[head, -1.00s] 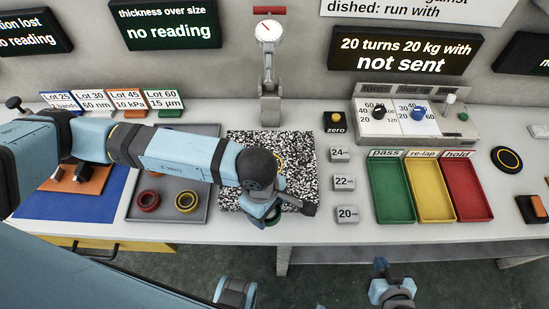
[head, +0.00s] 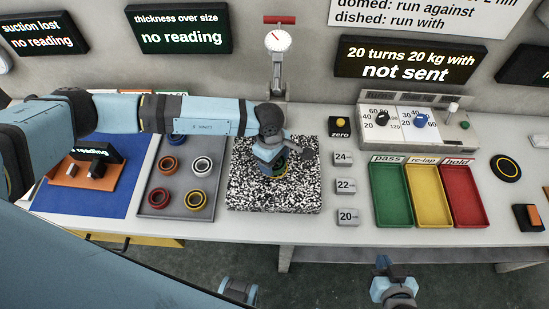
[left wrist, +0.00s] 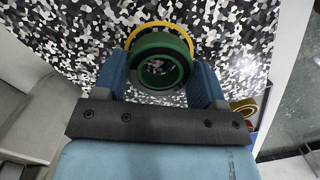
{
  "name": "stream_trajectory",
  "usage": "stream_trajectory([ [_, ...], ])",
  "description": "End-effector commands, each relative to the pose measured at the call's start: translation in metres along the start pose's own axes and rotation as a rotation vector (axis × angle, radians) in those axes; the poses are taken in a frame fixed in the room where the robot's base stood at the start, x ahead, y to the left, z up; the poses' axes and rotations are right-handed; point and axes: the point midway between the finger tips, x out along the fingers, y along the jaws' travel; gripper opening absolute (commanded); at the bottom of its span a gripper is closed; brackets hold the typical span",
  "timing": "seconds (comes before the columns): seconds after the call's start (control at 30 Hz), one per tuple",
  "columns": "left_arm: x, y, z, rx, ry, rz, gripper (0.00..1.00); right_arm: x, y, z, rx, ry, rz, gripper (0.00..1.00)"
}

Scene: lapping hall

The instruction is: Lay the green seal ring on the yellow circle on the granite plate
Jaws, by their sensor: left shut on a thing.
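The green seal ring (left wrist: 160,41) is held between the two fingers of my left gripper (left wrist: 158,82). In the head view my left gripper (head: 273,168) is over the middle of the speckled granite plate (head: 245,198), and it hides most of the ring. The yellow circle (left wrist: 160,24) shows behind the ring in the left wrist view, as an arc along its far side. The ring covers much of the circle. I cannot tell whether the ring touches the plate. My right gripper (head: 382,266) is low at the bottom of the head view, away from the bench; its opening is unclear.
A grey tray (head: 178,186) left of the plate holds several coloured rings. A dial gauge stand (head: 278,70) rises behind the plate. Weight blocks (head: 346,186) stand to its right, before the green, yellow and red trays (head: 391,215). The bench front is mostly clear.

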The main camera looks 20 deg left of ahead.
Motion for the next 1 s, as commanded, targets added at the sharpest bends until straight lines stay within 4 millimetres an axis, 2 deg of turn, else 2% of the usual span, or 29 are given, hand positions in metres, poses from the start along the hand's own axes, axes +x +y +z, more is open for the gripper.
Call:
stream_trajectory([
  [0.4, 0.010, 0.000, -0.001, 0.000, 0.000, 0.001, 0.40, 0.002, 0.001, 0.003, 0.000, -0.001, 0.001, 0.00],
  [0.43, 0.009, 0.000, -0.001, 0.000, 0.000, 0.001, 0.69, 0.001, 0.001, 0.003, -0.001, -0.001, 0.001, 0.00],
  [0.53, 0.009, 0.000, -0.001, 0.000, 0.000, 0.001, 0.90, 0.001, 0.001, 0.003, -0.001, -0.002, 0.001, 0.00],
  [0.83, 0.006, 0.000, -0.001, 0.000, 0.000, 0.001, 0.90, 0.000, 0.000, 0.000, -0.001, -0.002, 0.001, 0.00],
  [1.0, -0.010, 0.001, -0.001, 0.001, 0.000, 0.003, 0.90, 0.001, 0.000, 0.000, 0.000, 0.004, 0.000, 0.00],
])
